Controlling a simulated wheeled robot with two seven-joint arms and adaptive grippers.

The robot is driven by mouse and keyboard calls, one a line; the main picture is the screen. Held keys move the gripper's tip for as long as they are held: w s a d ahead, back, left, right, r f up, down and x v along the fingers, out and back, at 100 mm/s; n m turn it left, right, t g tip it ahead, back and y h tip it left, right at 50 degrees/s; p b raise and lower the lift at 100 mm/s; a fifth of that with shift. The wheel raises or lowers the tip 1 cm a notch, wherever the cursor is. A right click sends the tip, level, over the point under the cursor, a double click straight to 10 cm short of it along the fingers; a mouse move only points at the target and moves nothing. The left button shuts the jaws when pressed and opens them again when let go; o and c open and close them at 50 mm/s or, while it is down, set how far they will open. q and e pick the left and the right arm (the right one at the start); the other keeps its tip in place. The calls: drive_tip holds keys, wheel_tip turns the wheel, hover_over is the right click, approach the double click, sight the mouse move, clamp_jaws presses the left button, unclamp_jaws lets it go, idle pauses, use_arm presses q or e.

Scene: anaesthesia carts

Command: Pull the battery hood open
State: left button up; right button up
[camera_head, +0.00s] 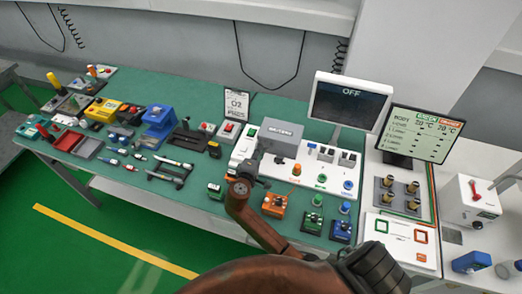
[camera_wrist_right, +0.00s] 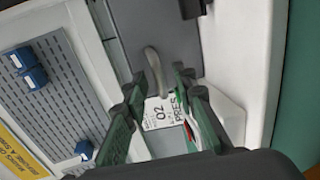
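The battery hood (camera_head: 281,137) is a grey box with lettering on its front, on the white panel near the middle of the table in the head view. It looks closed down. In the right wrist view, a grey surface (camera_wrist_right: 163,38) carries a pale curved handle (camera_wrist_right: 153,65). The right gripper's two fingers (camera_wrist_right: 160,82) are spread apart, with the handle's lower end appearing between the tips. No contact shows, and depth is hard to tell. My left gripper is not in view.
A monitor reading OFF (camera_head: 348,105) stands right of the hood. Coloured blocks, including an orange one (camera_head: 275,205), lie in front.

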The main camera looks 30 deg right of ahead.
drive_tip(key=shift+c, duration=0.5)
clamp_jaws()
idle(0.3)
